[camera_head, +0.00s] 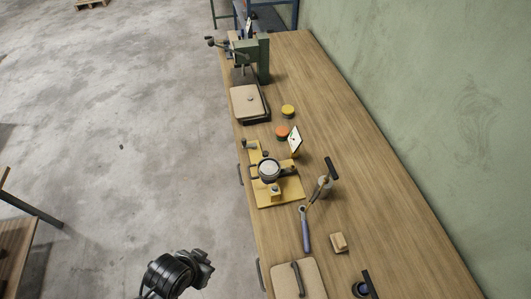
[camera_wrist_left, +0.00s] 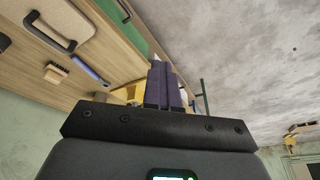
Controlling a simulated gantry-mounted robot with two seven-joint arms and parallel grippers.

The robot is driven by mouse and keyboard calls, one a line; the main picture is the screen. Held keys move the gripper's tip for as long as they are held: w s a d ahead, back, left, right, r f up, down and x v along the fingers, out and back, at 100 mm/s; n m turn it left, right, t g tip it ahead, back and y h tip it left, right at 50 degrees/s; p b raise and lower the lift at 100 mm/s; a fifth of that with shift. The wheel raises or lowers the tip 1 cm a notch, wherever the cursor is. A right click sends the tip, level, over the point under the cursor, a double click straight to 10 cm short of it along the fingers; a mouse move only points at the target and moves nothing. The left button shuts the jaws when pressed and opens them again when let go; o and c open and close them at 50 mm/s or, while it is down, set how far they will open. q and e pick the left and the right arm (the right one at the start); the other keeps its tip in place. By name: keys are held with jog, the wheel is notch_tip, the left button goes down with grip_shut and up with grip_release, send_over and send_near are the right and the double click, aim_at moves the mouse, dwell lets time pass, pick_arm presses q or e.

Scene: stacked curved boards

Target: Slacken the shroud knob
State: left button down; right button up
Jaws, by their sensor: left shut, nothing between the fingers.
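A yellow fixture plate (camera_head: 290,191) lies on the bench with a round pale-topped, dark-rimmed part (camera_head: 269,170) on it. Small dark knob-like parts (camera_head: 250,145) show at its far end; I cannot tell which piece is the shroud knob. My left gripper (camera_head: 204,270) is over the floor, left of the bench and apart from the fixture. In the left wrist view its fingers (camera_wrist_left: 166,84) are shut together and empty. They hide much of the yellow fixture (camera_wrist_left: 127,94) behind them. My right gripper is not in view.
A blue-handled wrench (camera_head: 306,233), a brush (camera_head: 338,242), a tan handled board (camera_head: 300,280) and an upright black-handled tool (camera_head: 328,178) sit near the fixture. Farther back are orange (camera_head: 282,132) and yellow (camera_head: 288,111) discs and a green press (camera_head: 263,62). The bench's wall side is clear.

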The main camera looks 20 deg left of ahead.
pick_arm(q)
jog(key=shift+d, duration=0.1)
jog(key=w+d+n+y, duration=0.1)
jog(key=d+n, duration=0.2)
jog(key=d, duration=1.1)
jog(key=shift+w+b, duration=0.3)
jog(key=shift+b, duration=0.1)
dwell(1.8)
jog(key=shift+d, duration=0.1)
jog(key=c, duration=1)
grip_release()
jog(key=shift+c, duration=0.2)
jog(key=shift+r, duration=0.1)
